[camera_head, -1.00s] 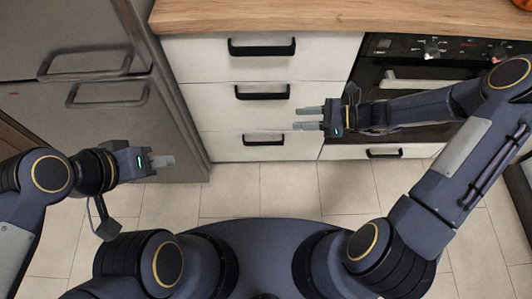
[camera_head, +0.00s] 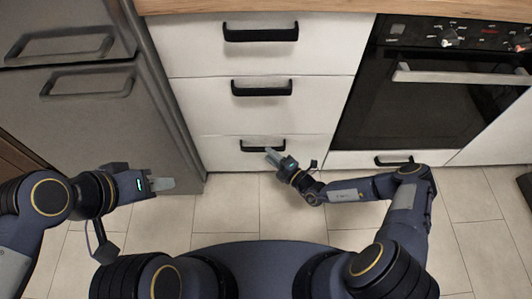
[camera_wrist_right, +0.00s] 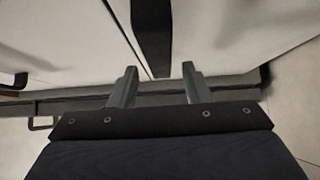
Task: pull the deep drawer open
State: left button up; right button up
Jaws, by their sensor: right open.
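A white cabinet holds a stack of three drawers with black bar handles: the top drawer (camera_head: 200,45), the middle drawer (camera_head: 200,103) and the bottom drawer (camera_head: 222,155). All three look closed. My right gripper (camera_head: 271,155) is at the bottom drawer's handle (camera_head: 250,146). In the right wrist view the open fingers (camera_wrist_right: 159,75) stand either side of a black handle bar (camera_wrist_right: 152,35); I cannot tell whether they touch it. My left gripper (camera_head: 163,184) is in front of the grey fridge, away from the drawers; its finger gap is not visible.
The grey fridge (camera_head: 80,110) stands left of the drawers. A black oven (camera_head: 415,110) with a bar handle stands right, above a low drawer (camera_head: 340,160). A wooden worktop (camera_head: 330,6) runs above. The tiled floor in front is clear.

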jog(key=shift+x, duration=1.5)
grip_shut()
